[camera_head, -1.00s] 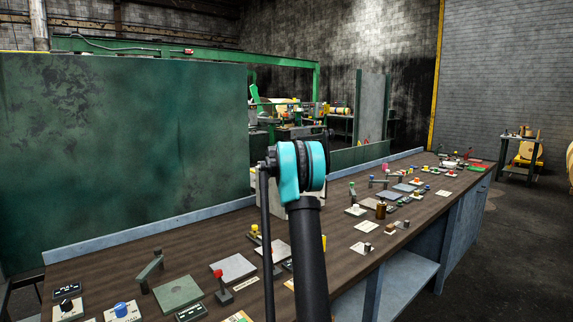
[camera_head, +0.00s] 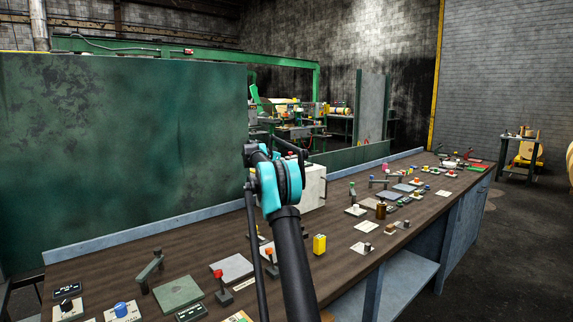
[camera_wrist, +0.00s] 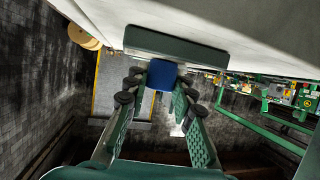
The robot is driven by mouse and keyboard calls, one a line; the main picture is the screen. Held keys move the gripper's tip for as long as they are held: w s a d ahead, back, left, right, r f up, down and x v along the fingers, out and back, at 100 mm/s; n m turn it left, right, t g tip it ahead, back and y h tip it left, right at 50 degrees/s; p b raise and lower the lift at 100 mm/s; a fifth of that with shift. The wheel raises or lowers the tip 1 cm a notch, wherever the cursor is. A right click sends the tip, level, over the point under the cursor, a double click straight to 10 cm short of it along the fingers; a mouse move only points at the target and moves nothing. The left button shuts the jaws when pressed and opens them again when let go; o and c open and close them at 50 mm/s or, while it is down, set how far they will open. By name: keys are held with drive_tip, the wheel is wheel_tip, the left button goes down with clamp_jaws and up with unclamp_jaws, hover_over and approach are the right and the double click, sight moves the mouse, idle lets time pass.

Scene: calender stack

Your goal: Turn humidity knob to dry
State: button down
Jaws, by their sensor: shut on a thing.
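The wrist view shows a blue block-like knob (camera_wrist: 162,73) next to a dark green plate (camera_wrist: 180,44) on a pale box. My gripper (camera_wrist: 162,86) has one finger on each side of the knob and is shut on it. Any markings, including a dry mark, cannot be read. In the head view the pale box (camera_head: 313,187) stands on the bench behind my arm. My gripper and the held knob are not clearly visible there.
A long brown bench (camera_head: 215,250) carries several small controls. A green panel (camera_head: 130,150) rises behind the bench's left part.

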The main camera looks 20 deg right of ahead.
idle(0.4)
drive_tip(key=c, duration=1.3)
unclamp_jaws()
drive_tip(key=shift+o, duration=0.2)
drive_tip(key=v, duration=1.2)
drive_tip(key=shift+w, duration=0.1)
